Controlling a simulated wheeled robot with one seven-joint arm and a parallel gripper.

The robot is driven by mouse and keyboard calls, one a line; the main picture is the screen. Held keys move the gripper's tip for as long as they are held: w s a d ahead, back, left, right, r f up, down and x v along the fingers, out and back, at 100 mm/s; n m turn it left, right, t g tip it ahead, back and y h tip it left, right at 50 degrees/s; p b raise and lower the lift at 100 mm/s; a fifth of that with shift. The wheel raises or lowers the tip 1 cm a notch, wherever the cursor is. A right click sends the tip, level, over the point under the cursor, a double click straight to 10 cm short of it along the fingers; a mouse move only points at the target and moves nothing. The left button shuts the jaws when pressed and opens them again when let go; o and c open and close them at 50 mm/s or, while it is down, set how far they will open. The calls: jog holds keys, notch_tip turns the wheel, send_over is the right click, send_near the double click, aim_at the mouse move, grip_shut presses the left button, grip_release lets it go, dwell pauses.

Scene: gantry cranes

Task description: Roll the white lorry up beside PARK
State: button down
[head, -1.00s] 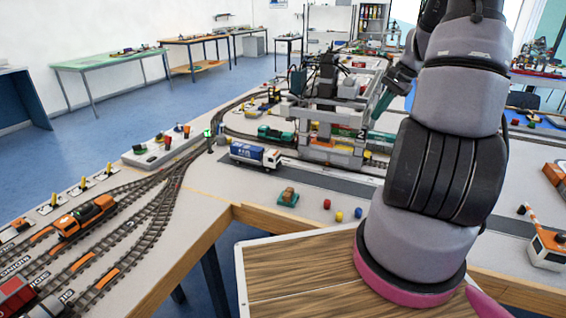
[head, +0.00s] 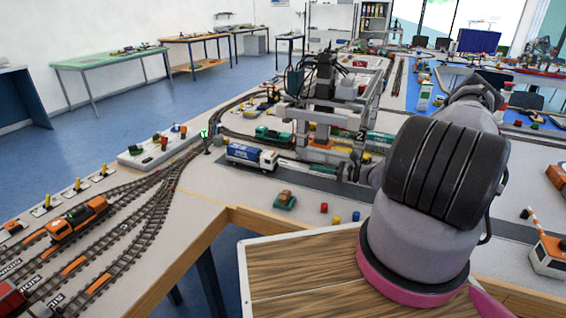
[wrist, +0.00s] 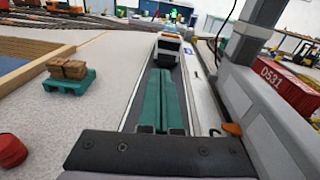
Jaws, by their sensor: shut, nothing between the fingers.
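The white lorry (head: 268,158) has a white cab at its right end and a blue load body. It stands on the dark road strip left of the crane. In the wrist view its cab front (wrist: 168,47) faces me, just beyond my fingertips. My gripper (head: 282,164) is low over the road, its teal fingers shut and empty, pointing at the cab; they also show in the wrist view (wrist: 162,72). I cannot tell whether the tips touch the cab. No PARK lettering is readable in these frames.
The grey gantry crane (head: 325,105) stands close beside my arm. A red container marked D531 (wrist: 290,88) lies right in the wrist view. A teal pallet with a brown load (head: 285,200) and small coloured pieces lie in front of the road. Tracks with an orange locomotive (head: 78,218) run left.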

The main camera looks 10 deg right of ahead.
aim_at(275, 160)
jog(key=shift+w+a+f+m+t, duration=0.35)
jog(key=shift+w+f+m+t, duration=0.15)
jog(key=shift+m+t, duration=0.15)
jog(key=shift+w+a, duration=0.2)
jog(key=shift+a, duration=0.1)
jog(key=x, duration=1.3)
jog(key=shift+w+a, duration=0.1)
